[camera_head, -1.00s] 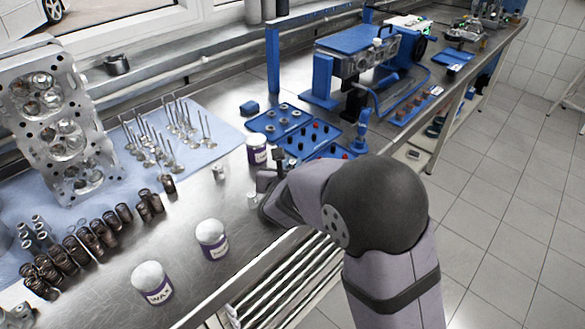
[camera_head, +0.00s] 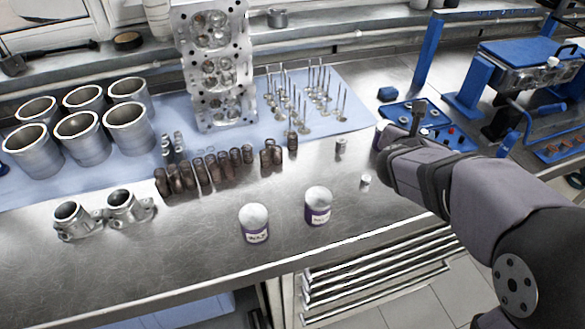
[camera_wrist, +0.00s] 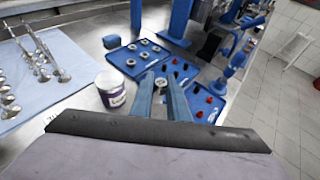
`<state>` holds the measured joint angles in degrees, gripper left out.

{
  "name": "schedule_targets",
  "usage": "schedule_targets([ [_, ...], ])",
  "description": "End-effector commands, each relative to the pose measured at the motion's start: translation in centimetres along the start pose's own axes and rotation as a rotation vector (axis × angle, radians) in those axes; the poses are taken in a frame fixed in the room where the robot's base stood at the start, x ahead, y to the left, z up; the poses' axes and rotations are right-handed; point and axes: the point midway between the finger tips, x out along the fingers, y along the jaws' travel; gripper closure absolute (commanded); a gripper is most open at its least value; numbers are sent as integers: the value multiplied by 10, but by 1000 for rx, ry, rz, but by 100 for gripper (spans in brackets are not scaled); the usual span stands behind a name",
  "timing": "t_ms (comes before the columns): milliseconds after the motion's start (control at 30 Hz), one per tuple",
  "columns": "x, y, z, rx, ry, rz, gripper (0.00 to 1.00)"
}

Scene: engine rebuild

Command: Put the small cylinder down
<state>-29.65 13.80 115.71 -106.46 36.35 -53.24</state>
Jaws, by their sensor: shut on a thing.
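My gripper (camera_wrist: 161,92) is in the wrist view with its two blue-grey fingers close together. A small pale cylinder (camera_wrist: 161,82) shows between the fingertips, gripped by them. In the head view my gripper (camera_head: 418,112) points up and away beside the blue trays; the held cylinder is too small to make out there.
A purple-labelled jar (camera_wrist: 110,88) stands just left of my fingers. Blue trays (camera_wrist: 192,95) with rings and red and black parts lie ahead. Two wax jars (camera_head: 254,223) (camera_head: 318,206) and several springs (camera_head: 205,170) stand farther left. Bare bench (camera_head: 340,185) lies between.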

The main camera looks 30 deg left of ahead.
Motion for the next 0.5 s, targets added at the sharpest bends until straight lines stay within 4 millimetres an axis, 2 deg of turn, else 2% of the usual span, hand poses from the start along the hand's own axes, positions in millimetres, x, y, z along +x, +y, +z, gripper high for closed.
schedule_targets([
  [167,-10,43,7,-6,-2,20,100],
  [267,-22,79,8,-11,0,33,100],
  [367,-40,121,7,-16,0,46,100],
  [500,-76,180,-3,-26,1,63,100],
])
